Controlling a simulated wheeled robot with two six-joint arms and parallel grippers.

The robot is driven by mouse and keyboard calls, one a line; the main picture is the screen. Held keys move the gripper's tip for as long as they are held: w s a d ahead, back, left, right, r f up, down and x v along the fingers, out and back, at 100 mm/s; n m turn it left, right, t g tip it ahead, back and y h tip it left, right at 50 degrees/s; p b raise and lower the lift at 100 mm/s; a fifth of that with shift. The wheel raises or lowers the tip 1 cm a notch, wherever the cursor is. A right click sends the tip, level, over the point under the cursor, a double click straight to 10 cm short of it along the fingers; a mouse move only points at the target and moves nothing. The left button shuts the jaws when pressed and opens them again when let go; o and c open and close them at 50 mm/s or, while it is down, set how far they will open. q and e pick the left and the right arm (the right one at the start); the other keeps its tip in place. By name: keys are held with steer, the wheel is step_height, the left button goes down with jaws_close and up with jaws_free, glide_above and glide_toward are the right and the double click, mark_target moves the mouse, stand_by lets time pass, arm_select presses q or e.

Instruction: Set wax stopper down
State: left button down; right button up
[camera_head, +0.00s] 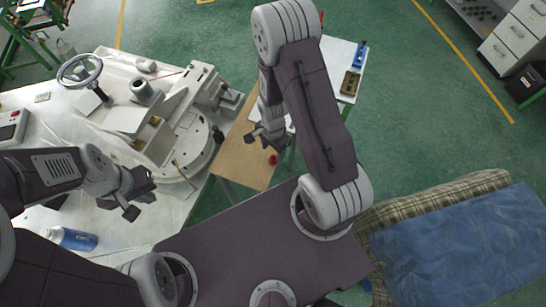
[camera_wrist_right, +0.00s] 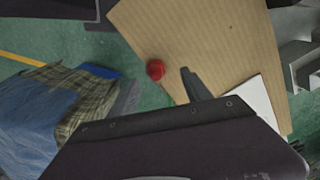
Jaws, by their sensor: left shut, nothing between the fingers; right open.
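The red wax stopper (camera_head: 272,160) stands near the edge of the brown board (camera_head: 240,168) in the head view. In the right wrist view the stopper (camera_wrist_right: 155,70) shows as a small round red piece at the board's (camera_wrist_right: 220,40) left edge. My right gripper (camera_head: 268,142) is open and empty, just above the stopper in the picture. One dark finger (camera_wrist_right: 195,84) shows in the wrist view, apart from the stopper. My left gripper (camera_head: 140,197) is shut and empty over the white table (camera_head: 150,225), far from the stopper.
A white machine with a handwheel (camera_head: 80,70) stands at the left. A blue-and-white bottle (camera_head: 73,239) lies near my left arm. A white sheet (camera_wrist_right: 258,100) lies on the board. A plaid and blue cloth (camera_head: 450,250) lies at the right. Green floor (camera_head: 420,120) is open beyond.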

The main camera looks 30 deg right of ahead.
mark_target(274, 157)
step_height(274, 157, down, 4)
steer(key=b, duration=0.2)
steer(key=shift+s+b, duration=0.15)
steer(key=shift+b, duration=0.25)
steer(key=shift+s+f+b, duration=0.2)
steer(key=shift+f+b, duration=0.1)
steer(key=shift+s+r, duration=0.15)
steer(key=shift+w, duration=0.25)
steer(key=c, duration=0.9)
jaws_close()
steer(key=shift+s, duration=0.15)
steer(key=shift+r, duration=0.1)
